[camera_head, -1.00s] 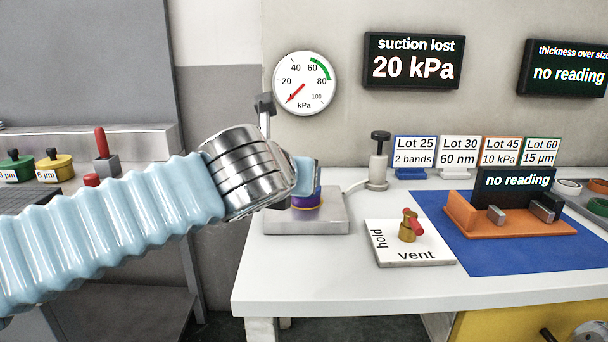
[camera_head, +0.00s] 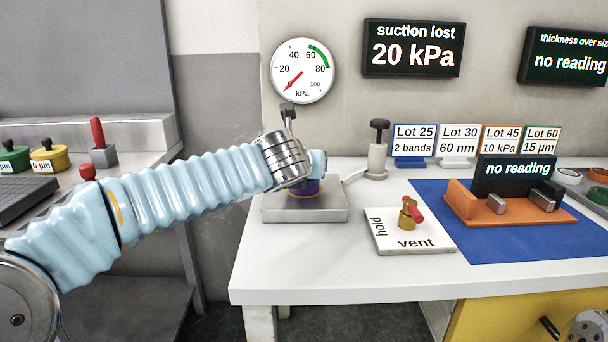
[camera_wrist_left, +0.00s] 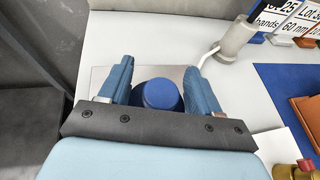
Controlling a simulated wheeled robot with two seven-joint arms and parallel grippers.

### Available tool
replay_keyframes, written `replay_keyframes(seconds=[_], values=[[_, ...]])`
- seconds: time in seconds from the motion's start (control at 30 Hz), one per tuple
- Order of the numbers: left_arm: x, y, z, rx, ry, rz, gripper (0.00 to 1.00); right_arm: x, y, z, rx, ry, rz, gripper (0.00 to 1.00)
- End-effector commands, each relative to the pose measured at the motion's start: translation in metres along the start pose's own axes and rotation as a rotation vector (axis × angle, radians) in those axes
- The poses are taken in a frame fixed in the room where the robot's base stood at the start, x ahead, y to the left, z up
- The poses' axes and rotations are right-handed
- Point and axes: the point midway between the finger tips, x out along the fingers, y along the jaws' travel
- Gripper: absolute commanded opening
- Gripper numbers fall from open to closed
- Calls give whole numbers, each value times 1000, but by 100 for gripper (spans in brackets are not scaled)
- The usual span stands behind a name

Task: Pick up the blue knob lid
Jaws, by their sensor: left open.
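The blue knob lid (camera_wrist_left: 160,94) shows in the left wrist view as a round blue top between my open left fingers (camera_wrist_left: 158,76), with visible space on both sides. No finger visibly grips it. In the head view, my left gripper (camera_head: 316,164) is over a metal plate on the white bench. A purple-blue piece with a gold-orange ring (camera_head: 305,189) shows just below it, partly hidden by the gripper and wrist.
The metal plate (camera_head: 285,210) sits at the bench's left end. A grey hand pump (camera_head: 377,158) stands behind on the right. A hold/vent valve board (camera_head: 395,240) lies in front, then a blue mat (camera_head: 480,245) with an orange gauge stand (camera_head: 512,212).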

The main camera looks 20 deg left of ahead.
Motion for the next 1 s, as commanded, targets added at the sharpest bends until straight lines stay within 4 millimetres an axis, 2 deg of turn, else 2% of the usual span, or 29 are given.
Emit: replay_keyframes(seconds=[0.17,0.2,0.6,1.0], values=[[0,0,0,0,-1,0,63,0,0,0,0,0,0,0],[0,0,0,0,-1,0,60,0,0,0,0,0,0,0],[0,0,-1,1,2,0,0,0,0,0,0,0,0,0],[0,0,0,0,4,0,0,-1,-1,0,0,0,0,0]])
